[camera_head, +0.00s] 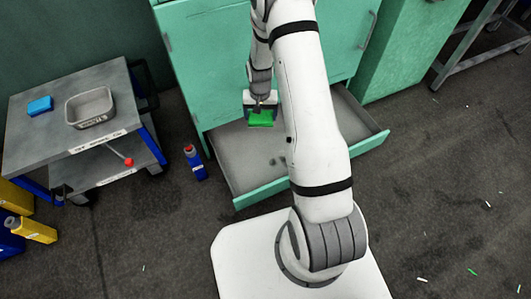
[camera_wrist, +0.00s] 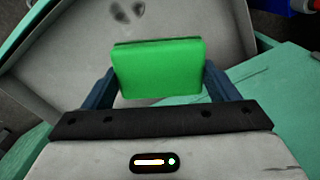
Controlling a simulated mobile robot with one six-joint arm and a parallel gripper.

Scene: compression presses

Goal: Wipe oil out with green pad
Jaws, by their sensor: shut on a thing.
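My gripper (camera_head: 261,108) is shut on the green pad (camera_head: 261,119) and holds it above the open drawer (camera_head: 225,172) of the green cabinet. In the wrist view the pad (camera_wrist: 158,68) sits between the two dark blue fingers, its broad face toward the camera. Dark oil spots (camera_wrist: 126,11) show on the drawer's grey floor, beyond the pad. Small dark marks also show on the drawer floor in the head view, close to my arm. My arm hides part of the drawer. I cannot tell the exact height of the pad above the floor.
A grey cart (camera_head: 45,110) at left carries a blue pad (camera_head: 40,106) and a grey tray (camera_head: 90,108). A blue bottle with a red cap (camera_head: 194,163) stands on the floor left of the drawer. Yellow containers (camera_head: 32,230) lie at far left. The right floor holds small scraps.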

